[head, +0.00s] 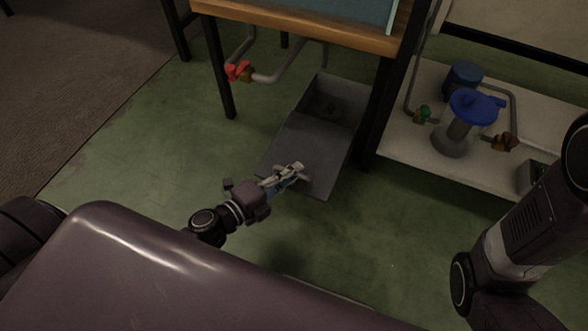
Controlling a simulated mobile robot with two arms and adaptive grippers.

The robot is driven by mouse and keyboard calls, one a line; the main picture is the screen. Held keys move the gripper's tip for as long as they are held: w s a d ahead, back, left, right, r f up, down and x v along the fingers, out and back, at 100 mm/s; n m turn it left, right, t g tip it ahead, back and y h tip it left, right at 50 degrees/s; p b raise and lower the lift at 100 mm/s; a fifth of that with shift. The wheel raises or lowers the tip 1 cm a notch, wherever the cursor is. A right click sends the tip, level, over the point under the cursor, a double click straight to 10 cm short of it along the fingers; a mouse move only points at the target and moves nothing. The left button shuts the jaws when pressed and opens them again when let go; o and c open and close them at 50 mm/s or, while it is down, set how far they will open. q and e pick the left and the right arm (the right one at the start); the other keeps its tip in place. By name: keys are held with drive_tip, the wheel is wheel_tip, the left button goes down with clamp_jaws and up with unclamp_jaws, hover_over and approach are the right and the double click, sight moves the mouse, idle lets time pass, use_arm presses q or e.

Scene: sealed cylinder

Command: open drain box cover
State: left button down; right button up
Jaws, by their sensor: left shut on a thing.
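The grey metal drain box (343,98) is on the green floor under the wooden-topped bench, and part of its inside shows at the far end. Its flat grey cover (312,145) covers the end toward me. My left gripper (288,176) is at the cover's near edge, shut on the cover. The fingers hide the exact spot they hold, and a light blue part shows between them. My right arm comes in at the right, but its gripper is out of view.
A black bench leg (376,125) stands close to the box's right side. A red-handled valve (238,71) and pipes hang above left. A pale low platform (408,130) with a blue-topped pump (470,115) is at right. Green floor is clear left of the box.

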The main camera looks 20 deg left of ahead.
use_arm(q)
drive_tip(key=c, duration=2)
unclamp_jaws()
drive_tip(key=v, duration=1.2)
